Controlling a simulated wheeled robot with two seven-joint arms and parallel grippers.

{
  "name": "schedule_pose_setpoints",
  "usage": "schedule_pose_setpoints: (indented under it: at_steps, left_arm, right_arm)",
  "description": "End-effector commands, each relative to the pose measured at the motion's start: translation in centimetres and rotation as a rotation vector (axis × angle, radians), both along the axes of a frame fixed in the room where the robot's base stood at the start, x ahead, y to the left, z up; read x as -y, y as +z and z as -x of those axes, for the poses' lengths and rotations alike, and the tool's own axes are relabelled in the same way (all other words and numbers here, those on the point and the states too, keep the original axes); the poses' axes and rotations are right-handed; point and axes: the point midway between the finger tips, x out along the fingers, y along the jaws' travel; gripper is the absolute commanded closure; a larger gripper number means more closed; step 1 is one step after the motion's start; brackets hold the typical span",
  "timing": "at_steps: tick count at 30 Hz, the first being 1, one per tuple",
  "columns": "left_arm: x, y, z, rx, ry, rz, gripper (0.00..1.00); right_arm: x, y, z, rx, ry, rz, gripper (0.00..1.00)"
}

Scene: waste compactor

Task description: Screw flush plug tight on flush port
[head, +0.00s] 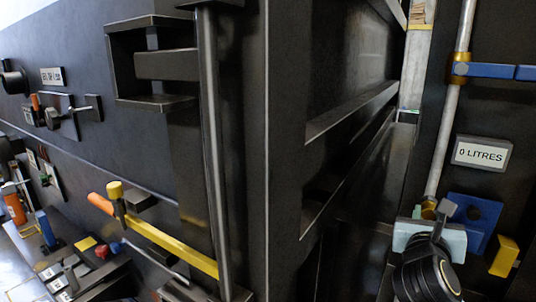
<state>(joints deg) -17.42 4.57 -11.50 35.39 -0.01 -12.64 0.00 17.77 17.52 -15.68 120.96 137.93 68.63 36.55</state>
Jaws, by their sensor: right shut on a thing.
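A grey pipe (447,130) runs down the right side and ends in a brass fitting (429,208), which looks like the flush port. My left gripper is not in view.
A blue valve handle (490,71) sits higher on the pipe. A "0 LITRES" sign (480,153), a blue plate (475,220) and a yellow block (504,256) are close to the right gripper. A yellow lever (170,242) and dark frame (212,150) stand at left.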

Motion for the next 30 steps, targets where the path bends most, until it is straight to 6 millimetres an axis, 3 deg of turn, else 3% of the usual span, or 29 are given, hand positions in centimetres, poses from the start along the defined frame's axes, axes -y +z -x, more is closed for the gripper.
schedule_pose_setpoints:
  at_steps: [2,3,9,22,30]
  left_arm:
    - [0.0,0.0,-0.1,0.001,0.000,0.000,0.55]
    - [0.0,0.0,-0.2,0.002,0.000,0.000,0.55]
    - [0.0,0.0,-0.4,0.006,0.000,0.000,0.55]
    - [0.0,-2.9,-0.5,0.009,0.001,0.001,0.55]
    - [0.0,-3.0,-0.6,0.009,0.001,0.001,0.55]
  right_arm:
    - [0.0,0.0,0.0,0.000,0.000,0.000,0.96]
    - [0.0,0.0,0.0,0.001,0.000,0.001,0.78]
    - [0.0,0.0,0.0,0.002,0.000,-0.002,1.00]
    - [0.0,-0.2,0.0,0.214,0.000,-0.349,1.00]
    - [0.0,0.0,0.0,0.237,0.000,-0.386,1.00]
